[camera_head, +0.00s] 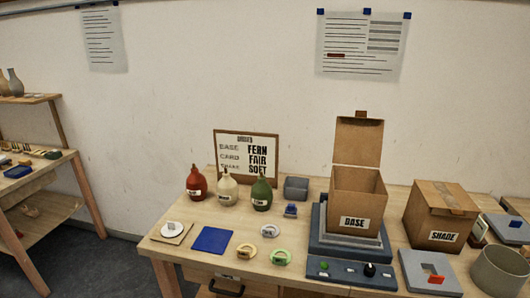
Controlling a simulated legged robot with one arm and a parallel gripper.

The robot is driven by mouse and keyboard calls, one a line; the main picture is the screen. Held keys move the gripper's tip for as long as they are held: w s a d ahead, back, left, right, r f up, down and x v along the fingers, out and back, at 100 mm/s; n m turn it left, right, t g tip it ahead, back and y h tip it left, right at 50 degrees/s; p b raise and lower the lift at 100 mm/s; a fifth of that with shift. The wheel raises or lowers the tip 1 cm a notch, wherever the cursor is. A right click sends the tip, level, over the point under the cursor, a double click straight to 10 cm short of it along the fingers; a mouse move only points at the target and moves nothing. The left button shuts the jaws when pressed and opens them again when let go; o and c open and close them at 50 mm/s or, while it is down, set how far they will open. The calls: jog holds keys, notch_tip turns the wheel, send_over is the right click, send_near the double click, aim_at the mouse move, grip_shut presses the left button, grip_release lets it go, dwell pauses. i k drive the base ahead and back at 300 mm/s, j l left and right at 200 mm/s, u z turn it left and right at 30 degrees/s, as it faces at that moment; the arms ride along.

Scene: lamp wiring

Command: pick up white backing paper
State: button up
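I cannot tell for certain which thing is the white backing paper. A small white piece (174,226) lies on a tan square sheet (166,236) at the table's front left corner. A small whitish ring-shaped item (269,231) lies near the table's middle, behind a yellow ring (245,252) and a green ring (281,257). My gripper is not in view.
A blue square mat (212,240) lies beside the tan sheet. Red (196,186), cream (228,188) and green (261,194) bottles stand behind. An open box marked BASE (356,200) sits on a grey unit with knobs; a SHADE box (440,216) stands right.

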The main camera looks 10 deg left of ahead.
aim_at(172, 230)
jog(key=u, duration=0.35)
jog(key=i+j+u, duration=0.1)
jog(key=u, duration=0.2)
jog(key=i+u, duration=0.15)
jog(key=u, duration=0.2)
